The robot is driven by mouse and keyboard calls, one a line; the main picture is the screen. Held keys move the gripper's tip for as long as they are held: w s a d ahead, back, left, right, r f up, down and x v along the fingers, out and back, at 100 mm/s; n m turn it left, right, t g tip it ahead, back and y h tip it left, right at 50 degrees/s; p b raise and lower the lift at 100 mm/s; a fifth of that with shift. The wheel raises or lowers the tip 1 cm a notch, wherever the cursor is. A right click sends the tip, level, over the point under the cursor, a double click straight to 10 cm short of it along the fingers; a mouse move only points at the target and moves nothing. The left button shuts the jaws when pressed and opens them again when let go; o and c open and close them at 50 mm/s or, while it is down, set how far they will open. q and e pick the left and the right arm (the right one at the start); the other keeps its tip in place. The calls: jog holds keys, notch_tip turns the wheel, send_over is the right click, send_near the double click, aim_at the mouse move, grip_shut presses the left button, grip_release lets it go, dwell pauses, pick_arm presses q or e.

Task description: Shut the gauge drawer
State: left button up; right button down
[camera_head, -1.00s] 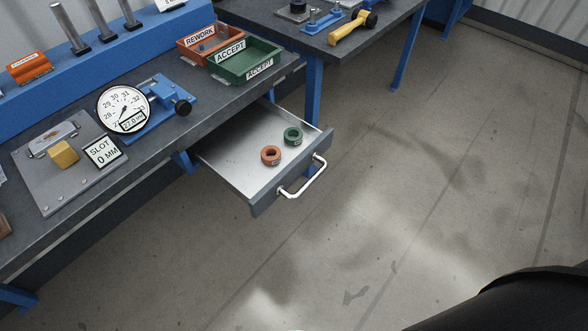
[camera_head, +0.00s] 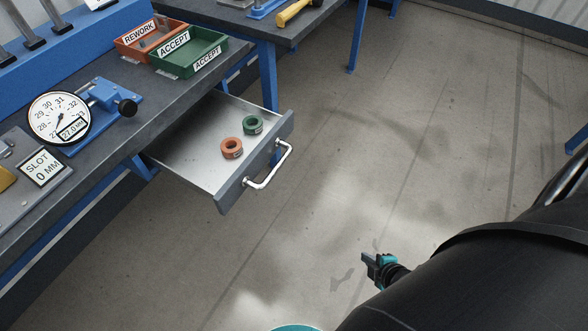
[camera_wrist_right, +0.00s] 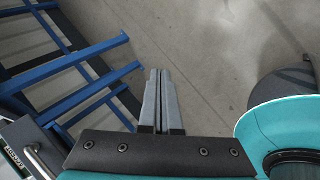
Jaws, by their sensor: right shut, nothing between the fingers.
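The gauge drawer (camera_head: 190,165) stands pulled out from under the workbench. Its silver bar handle (camera_head: 268,170) is on the dark grey front. An orange ring (camera_head: 231,148) and a green ring (camera_head: 253,125) lie inside it. My right gripper (camera_head: 366,262) is over the floor, to the right of and lower in the picture than the drawer, well apart from the handle. In the right wrist view its fingers (camera_wrist_right: 158,75) are together and empty. A dark front with a silver handle (camera_wrist_right: 37,160) and a small label shows at that view's lower left. My left gripper is out of view.
The workbench top (camera_head: 145,100) carries a dial gauge (camera_head: 58,118), an orange REWORK tray (camera_head: 122,48) and a green ACCEPT tray (camera_head: 215,62). Blue bench legs (camera_head: 268,80) stand behind the drawer. The floor in front of the drawer is clear.

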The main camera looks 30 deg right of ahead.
jog(key=w+d+r+n+t+y+b, duration=0.2)
jog(key=w+r+n+t+b, duration=0.1)
jog(key=w+r+n, duration=0.5)
jog(key=w+d+r+n+t+y+b, duration=0.25)
jog(key=w+r+n, duration=0.45)
jog(key=n, duration=0.4)
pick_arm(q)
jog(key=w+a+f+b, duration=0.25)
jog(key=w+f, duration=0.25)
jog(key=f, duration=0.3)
pick_arm(e)
jog(key=s+a+r+n+y, duration=0.1)
jog(key=a+r+n+y, duration=0.5)
jog(key=n, duration=0.5)
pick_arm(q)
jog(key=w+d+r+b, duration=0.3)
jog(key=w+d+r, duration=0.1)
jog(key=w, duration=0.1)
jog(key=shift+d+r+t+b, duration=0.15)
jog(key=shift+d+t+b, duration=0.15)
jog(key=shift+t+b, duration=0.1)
pick_arm(e)
jog(key=w+a+f+h, duration=0.1)
jog(key=w+a, duration=0.6)
jog(key=w, duration=0.4)
jog(key=shift+w+a+f, duration=0.15)
jog(key=shift+w, duration=0.1)
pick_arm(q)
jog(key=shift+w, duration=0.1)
